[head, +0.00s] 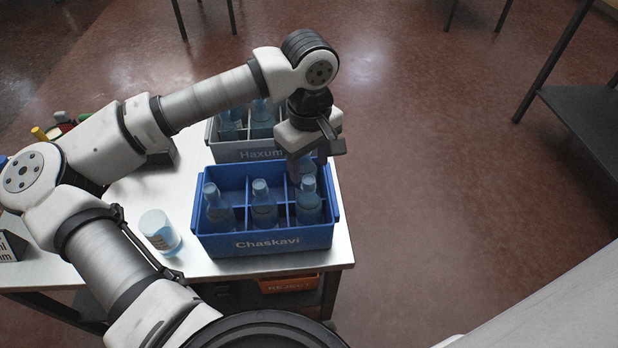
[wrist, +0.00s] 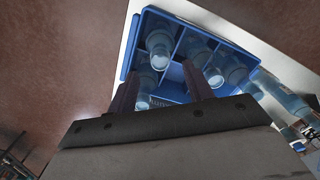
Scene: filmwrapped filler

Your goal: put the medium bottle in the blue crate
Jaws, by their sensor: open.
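The blue crate (head: 268,241), marked Chaskavi, stands on the white table. Its front row holds clear blue bottles at left (head: 219,208), middle (head: 263,204) and right (head: 308,201). Another bottle (head: 307,168) shows at the back right, under my gripper (head: 306,168), which is open above that corner. In the wrist view my gripper (wrist: 160,75) has its fingers apart over the blue crate (wrist: 127,48), with a bottle (wrist: 146,82) partly visible between them; I cannot tell whether they touch it. Which bottle is the medium one is unclear.
A grey crate (head: 262,154), marked Haxum, with bottles stands behind the blue one. A squat bottle with a pale top (head: 160,231) stands on the table (head: 335,243), left of the blue crate. An orange reject box (head: 289,284) is below the table top.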

